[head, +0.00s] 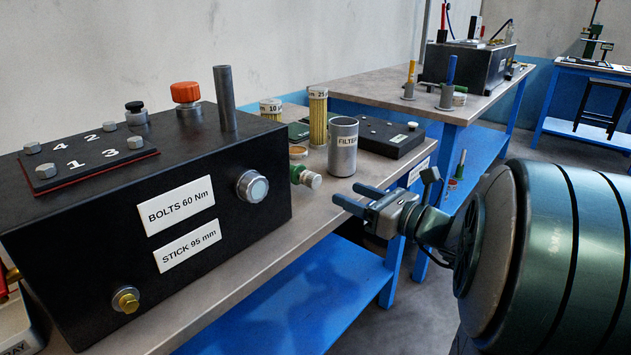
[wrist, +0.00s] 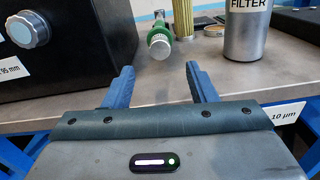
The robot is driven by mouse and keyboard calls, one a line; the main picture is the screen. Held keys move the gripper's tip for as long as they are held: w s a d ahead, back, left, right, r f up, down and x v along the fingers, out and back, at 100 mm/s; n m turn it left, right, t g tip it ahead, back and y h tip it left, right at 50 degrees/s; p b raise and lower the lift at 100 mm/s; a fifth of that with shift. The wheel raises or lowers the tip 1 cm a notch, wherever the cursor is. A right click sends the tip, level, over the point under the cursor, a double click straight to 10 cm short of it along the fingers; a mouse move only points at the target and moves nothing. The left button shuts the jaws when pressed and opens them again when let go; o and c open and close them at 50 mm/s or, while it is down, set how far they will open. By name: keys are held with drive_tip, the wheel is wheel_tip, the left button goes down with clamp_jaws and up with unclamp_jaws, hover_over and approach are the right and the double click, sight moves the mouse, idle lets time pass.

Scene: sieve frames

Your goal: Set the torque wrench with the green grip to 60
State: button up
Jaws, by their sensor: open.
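The torque wrench with the green grip (head: 299,174) lies on the bench beside the right end of the black box, with its silver knurled end toward the bench's front edge. In the head view the box hides the rest of it. The green grip (wrist: 160,34) and its silver end also show in the wrist view, top centre, beyond the fingers. My gripper (head: 346,192) is open and empty, just off the front edge of the bench. In the wrist view my gripper (wrist: 161,70) has its blue fingers apart, pointing toward the silver end and not touching it. No scale reading is legible.
A black box (head: 110,245) labelled "BOLTS 60 Nm" and "STICK 95 mm" carries numbered bolts, an orange knob (head: 185,92) and a grey post.

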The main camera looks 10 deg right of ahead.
sight(317, 181)
drive_tip(key=b+x, duration=0.2)
drive_tip(key=x, duration=0.8)
drive_tip(key=shift+w+a, duration=0.1)
drive_tip(key=c, duration=1)
